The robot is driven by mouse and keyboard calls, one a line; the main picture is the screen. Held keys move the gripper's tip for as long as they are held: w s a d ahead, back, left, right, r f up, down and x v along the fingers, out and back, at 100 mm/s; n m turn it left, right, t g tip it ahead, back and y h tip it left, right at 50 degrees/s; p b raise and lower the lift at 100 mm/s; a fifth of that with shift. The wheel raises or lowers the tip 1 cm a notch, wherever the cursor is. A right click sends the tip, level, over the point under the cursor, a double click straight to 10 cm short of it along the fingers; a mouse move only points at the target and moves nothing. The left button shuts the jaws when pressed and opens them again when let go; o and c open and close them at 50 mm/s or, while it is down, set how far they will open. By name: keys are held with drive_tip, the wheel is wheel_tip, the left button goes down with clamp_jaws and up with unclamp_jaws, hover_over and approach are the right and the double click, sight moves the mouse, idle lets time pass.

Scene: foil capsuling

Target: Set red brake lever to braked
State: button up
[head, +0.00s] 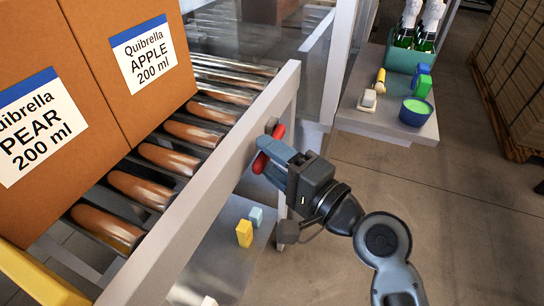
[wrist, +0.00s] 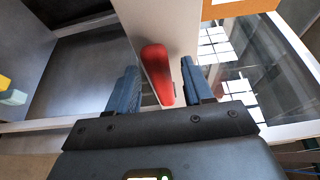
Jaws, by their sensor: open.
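The red brake lever (head: 269,149) is on the side rail of the roller conveyor in the head view. In the wrist view the red lever (wrist: 157,72) lies between my two blue fingers, slanting slightly. My gripper (head: 273,156) is open at the lever, with one finger on each side of it; the wrist view shows the gripper (wrist: 160,88) the same way. A gap shows between the left finger and the lever, and a smaller one on the right. The lever's pivot is partly hidden by my gripper in the head view.
Two cardboard boxes, labelled pear (head: 50,120) and apple (head: 135,65), stand on the rollers (head: 140,190). Yellow (head: 244,233) and light blue (head: 256,217) blocks lie on a surface below the rail. A side table (head: 350,121) holds bottles, a blue bowl (head: 416,112) and small items.

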drive_tip(key=shift+c, duration=0.4)
clamp_jaws()
